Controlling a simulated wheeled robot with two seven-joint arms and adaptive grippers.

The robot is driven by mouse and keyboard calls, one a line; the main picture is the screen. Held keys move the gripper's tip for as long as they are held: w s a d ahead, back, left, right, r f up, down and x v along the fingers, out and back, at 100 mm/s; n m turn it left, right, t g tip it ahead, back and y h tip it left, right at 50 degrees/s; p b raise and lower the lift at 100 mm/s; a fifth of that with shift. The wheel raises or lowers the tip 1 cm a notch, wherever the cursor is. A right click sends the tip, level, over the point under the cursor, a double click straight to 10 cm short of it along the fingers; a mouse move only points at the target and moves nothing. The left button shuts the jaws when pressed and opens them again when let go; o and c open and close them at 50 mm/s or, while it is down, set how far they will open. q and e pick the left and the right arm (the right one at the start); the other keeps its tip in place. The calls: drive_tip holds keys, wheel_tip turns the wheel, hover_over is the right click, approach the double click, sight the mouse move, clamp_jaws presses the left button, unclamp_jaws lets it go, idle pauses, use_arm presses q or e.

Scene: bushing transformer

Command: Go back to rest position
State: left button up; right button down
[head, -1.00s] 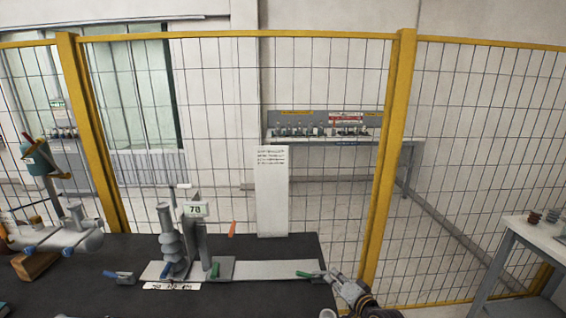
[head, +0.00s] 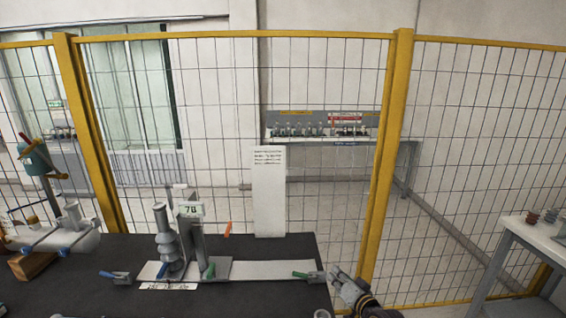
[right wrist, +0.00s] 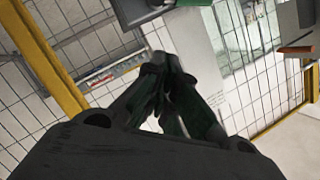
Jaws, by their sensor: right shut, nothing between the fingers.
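My right gripper (head: 338,276) is at the right edge of the dark table (head: 240,302) in the head view, close to the green-handled clamp at the end of a pale flat bar. In the right wrist view its dark fingers (right wrist: 166,72) are together with nothing between them. My left gripper is not in either view.
A grey ribbed bushing (head: 167,240) stands upright by a plate marked 78 (head: 190,209). A green-handled clamp (head: 308,276) and a blue-handled clamp (head: 116,277) lie at the bar's ends. A yellow-framed mesh fence (head: 375,180) stands behind. A side table (head: 540,236) is at right.

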drive_tip(key=s+d+f+n+g+h, duration=0.15)
drive_tip(key=d+f, duration=0.25)
drive_tip(key=f, duration=0.6)
drive_tip(key=s+d+f+n+g+h, duration=0.1)
drive_tip(key=d+f+n+h, duration=0.2)
drive_tip(key=f, duration=0.8)
drive_tip(key=s+d+f+n+g, duration=0.1)
drive_tip(key=s+d+f+g, duration=0.1)
drive_tip(key=s+f, duration=0.6)
drive_tip(key=s+d+f+g, duration=0.1)
drive_tip(key=s+d+f, duration=0.2)
drive_tip(key=f, duration=0.8)
drive_tip(key=s+d+f+n+g+h, duration=0.1)
drive_tip(key=s+f+g, duration=0.1)
drive_tip(key=s+f, duration=0.75)
drive_tip(key=s+f+g, duration=0.3)
drive_tip(key=s+f, duration=0.3)
drive_tip(key=s, duration=0.7)
drive_tip(key=s+a+f+g, duration=0.1)
drive_tip(key=s+a+f, duration=0.1)
drive_tip(key=s, duration=0.9)
drive_tip(key=s+a+f+g, duration=0.2)
drive_tip(key=s, duration=0.9)
drive_tip(key=shift+f, duration=0.25)
